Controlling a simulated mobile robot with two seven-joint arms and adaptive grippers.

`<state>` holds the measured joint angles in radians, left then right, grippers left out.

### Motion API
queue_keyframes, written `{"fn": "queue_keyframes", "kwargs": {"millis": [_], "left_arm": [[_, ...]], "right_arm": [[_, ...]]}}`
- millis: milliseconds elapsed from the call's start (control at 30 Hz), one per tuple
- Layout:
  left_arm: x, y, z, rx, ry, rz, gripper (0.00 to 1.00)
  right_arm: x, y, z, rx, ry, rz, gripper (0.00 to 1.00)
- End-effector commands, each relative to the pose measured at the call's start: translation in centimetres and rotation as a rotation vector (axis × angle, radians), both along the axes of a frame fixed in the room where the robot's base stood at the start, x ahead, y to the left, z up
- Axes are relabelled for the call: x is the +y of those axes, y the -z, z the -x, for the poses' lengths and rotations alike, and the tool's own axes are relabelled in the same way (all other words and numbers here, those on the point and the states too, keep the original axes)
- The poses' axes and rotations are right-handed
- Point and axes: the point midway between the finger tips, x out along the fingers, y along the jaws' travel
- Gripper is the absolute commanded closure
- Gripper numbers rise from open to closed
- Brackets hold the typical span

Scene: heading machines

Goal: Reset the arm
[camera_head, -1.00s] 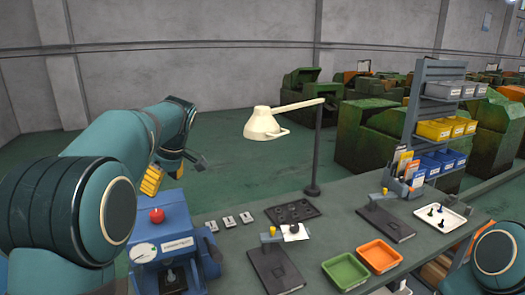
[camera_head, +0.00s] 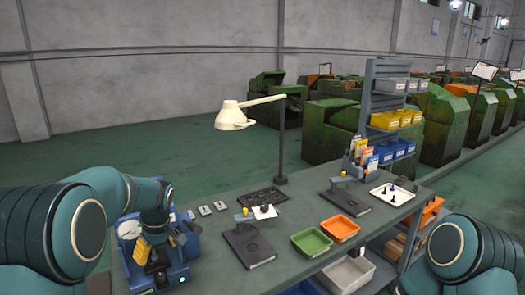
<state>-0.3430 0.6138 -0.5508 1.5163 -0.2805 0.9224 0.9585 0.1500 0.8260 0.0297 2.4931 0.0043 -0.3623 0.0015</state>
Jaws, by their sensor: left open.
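My left arm (camera_head: 120,190) comes in from the left and bends down over the blue machine (camera_head: 183,240) at the left end of the bench. My left gripper (camera_head: 150,258), dark with yellow parts, points down in front of this machine and hides much of it, including the red knob's place. The gripper is open, and I see nothing held in it. Whether it touches the machine I cannot tell. My right arm (camera_head: 458,250) shows only as a rounded teal link at the lower right; its gripper is out of view.
The bench carries a lamp (camera_head: 232,116), two dark plates with small stands, a green tray (camera_head: 311,242), an orange tray (camera_head: 340,227) and a white tray (camera_head: 392,194). A bin rack (camera_head: 372,100) stands at the back right. Green machines (camera_head: 330,128) stand behind on open floor.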

Motion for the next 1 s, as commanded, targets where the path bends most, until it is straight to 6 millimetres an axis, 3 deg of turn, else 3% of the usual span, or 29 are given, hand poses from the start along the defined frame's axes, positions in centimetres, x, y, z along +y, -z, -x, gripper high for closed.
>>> {"fn": "queue_keyframes", "kwargs": {"millis": [33, 200, 367, 500, 600, 733, 833, 1000], "left_arm": [[-0.9, 3.9, 0.8, 0.019, 0.059, 0.032, 0.28], [-4.9, 14.6, 4.2, 0.035, 0.269, 0.144, 0.28], [-9.2, 23.4, 9.5, 0.023, 0.446, 0.251, 0.28], [-13.2, 29.4, 15.7, -0.012, 0.586, 0.336, 0.28], [-15.6, 32.0, 20.1, -0.044, 0.669, 0.377, 0.28], [-17.5, 33.3, 24.2, -0.082, 0.742, 0.399, 0.28], [-18.2, 33.5, 25.7, -0.099, 0.773, 0.404, 0.28], [-18.5, 33.5, 26.3, -0.109, 0.786, 0.402, 0.28]], "right_arm": [[0.0, 0.8, 0.1, 0.002, -0.001, 0.001, 0.43], [0.1, 2.4, 0.3, 0.006, -0.003, 0.002, 0.43], [0.2, 4.1, 0.3, 0.009, -0.004, 0.004, 0.43], [0.2, 5.8, 0.4, 0.012, -0.004, 0.005, 0.43], [0.3, 6.8, 0.5, 0.014, -0.006, 0.007, 0.43], [0.3, 7.6, 0.5, 0.015, -0.006, 0.008, 0.43], [0.3, 7.8, 0.6, 0.015, -0.007, 0.009, 0.43], [0.3, 7.8, 0.6, 0.015, -0.007, 0.009, 0.43]]}}
